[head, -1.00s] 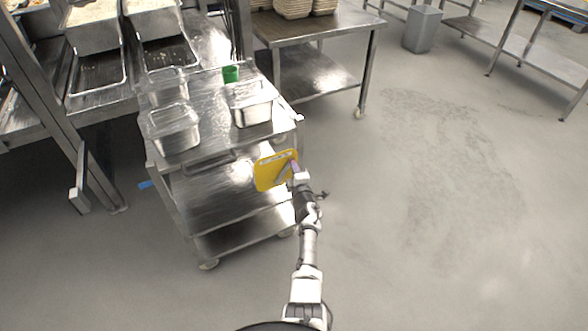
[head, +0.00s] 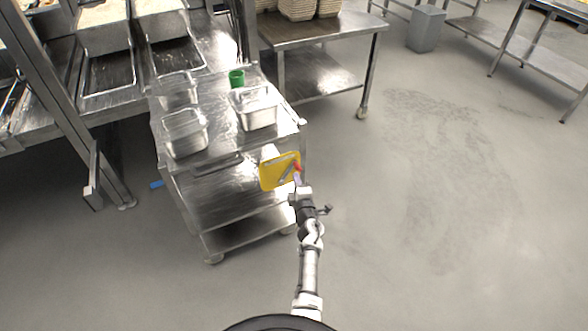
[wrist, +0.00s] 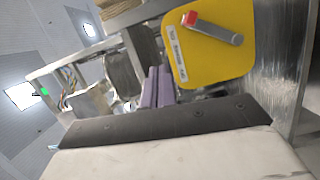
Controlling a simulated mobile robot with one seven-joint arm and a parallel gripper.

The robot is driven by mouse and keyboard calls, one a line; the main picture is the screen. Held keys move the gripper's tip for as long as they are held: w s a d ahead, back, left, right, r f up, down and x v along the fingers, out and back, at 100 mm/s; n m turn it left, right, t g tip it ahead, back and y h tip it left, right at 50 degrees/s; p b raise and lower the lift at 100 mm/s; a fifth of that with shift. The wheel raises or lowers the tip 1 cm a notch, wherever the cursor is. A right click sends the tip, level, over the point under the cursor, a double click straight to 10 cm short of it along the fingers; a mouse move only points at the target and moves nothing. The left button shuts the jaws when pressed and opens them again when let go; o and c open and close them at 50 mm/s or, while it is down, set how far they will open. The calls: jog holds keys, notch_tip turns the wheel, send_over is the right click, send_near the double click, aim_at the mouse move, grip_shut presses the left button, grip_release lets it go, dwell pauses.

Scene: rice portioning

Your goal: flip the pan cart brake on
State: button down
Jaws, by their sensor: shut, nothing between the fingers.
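The steel pan cart (head: 225,195) stands ahead with a yellow brake plate (head: 267,178) on its near right side. A grey brake lever (head: 286,173) lies across the plate, slanting up to the right. In the wrist view the yellow plate (wrist: 215,65) is close, with a white label strip; the lever (wrist: 218,31) has a red tip at its left end. My gripper (head: 298,179) is at the plate's right edge in the head view. Its purple fingers (wrist: 157,85) are together and empty, beside the plate in the wrist view. Whether they touch anything, I cannot tell.
A steel table (head: 330,30) with stacked trays is behind. A counter with trays is at the left. The floor (head: 430,200) to the right is open.

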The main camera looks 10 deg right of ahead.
jog(key=shift+s+d+r, duration=0.1)
jog(key=shift+s+d, duration=0.05)
jog(key=shift+s, duration=0.75)
